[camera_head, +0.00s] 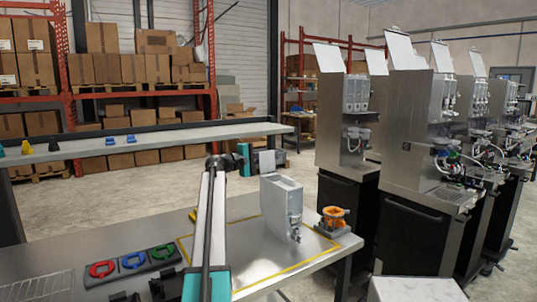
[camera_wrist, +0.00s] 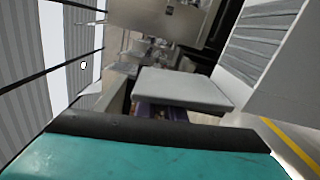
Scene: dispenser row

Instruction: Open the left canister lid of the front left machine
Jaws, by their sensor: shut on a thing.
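The machine (camera_head: 345,100) at the left of the row is a grey upright unit with canisters (camera_head: 356,92) on its front and a pale panel raised on top. I cannot tell from here how its left canister's lid stands. My gripper (camera_head: 253,161), dark and teal, is at the end of my arm, behind the bench canister and well left of the machines. It is shut on a pale grey flat piece (camera_head: 266,162). In the wrist view a pale flat plate (camera_wrist: 185,88) lies just beyond the teal body; its grip points are hidden.
The bench (camera_head: 240,265) holds a grey canister (camera_head: 281,205) inside a yellow outline, an orange-topped item (camera_head: 333,219), and red, blue and green rings (camera_head: 133,260). A shelf (camera_head: 120,143) stands behind left. More machines (camera_head: 415,130) stand at right. Open floor lies behind the bench.

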